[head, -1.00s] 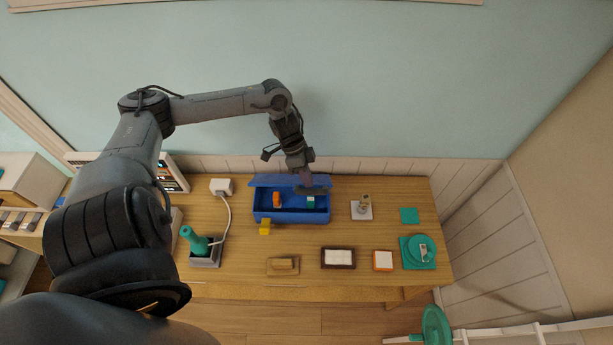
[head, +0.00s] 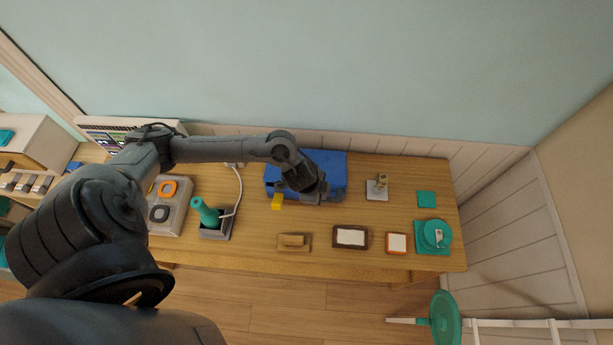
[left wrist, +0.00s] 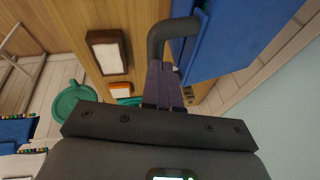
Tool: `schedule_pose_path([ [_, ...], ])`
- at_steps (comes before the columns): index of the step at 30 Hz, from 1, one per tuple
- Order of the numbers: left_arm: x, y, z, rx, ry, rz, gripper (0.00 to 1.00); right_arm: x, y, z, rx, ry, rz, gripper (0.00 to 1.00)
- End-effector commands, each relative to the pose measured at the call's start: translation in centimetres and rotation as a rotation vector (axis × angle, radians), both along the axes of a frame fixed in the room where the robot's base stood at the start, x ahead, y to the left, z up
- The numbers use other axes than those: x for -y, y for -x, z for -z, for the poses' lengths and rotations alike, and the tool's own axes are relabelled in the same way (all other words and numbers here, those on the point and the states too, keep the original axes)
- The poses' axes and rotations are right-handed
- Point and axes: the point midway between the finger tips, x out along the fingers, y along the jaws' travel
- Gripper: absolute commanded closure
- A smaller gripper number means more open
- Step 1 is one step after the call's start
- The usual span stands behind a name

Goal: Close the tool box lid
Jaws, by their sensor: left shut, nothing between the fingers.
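The blue tool box (head: 335,165) stands at the back middle of the wooden table in the head view. Its blue lid surface now covers the inside; I cannot tell whether it is fully down. My left gripper (head: 318,195) is at the box's front right part, and the arm hides some of the box. In the left wrist view the purple fingers (left wrist: 164,84) are shut and empty, by a dark curved handle (left wrist: 168,36) next to the blue lid panel (left wrist: 235,35). Contact with the handle is unclear. My right gripper is not in view.
A yellow block (head: 277,201) lies before the box's left front. A brown-framed tray (head: 350,246) is in front; a small grey stand (head: 377,190) is to the right.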

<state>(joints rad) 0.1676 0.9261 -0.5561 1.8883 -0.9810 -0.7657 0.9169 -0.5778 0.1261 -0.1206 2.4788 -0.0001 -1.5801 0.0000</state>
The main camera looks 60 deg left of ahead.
Motion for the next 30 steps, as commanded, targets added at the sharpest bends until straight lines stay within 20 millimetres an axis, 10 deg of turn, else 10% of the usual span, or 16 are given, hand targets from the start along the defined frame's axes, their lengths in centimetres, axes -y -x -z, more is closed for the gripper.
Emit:
schedule_pose_path([
  [12, 1.4, 0.3, 4.3, -0.002, 0.001, 0.013, 1.0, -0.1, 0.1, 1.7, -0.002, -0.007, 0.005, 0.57],
  [30, 1.2, 0.0, 1.4, -0.001, 0.001, 0.015, 1.0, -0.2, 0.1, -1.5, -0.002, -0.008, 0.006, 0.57],
])
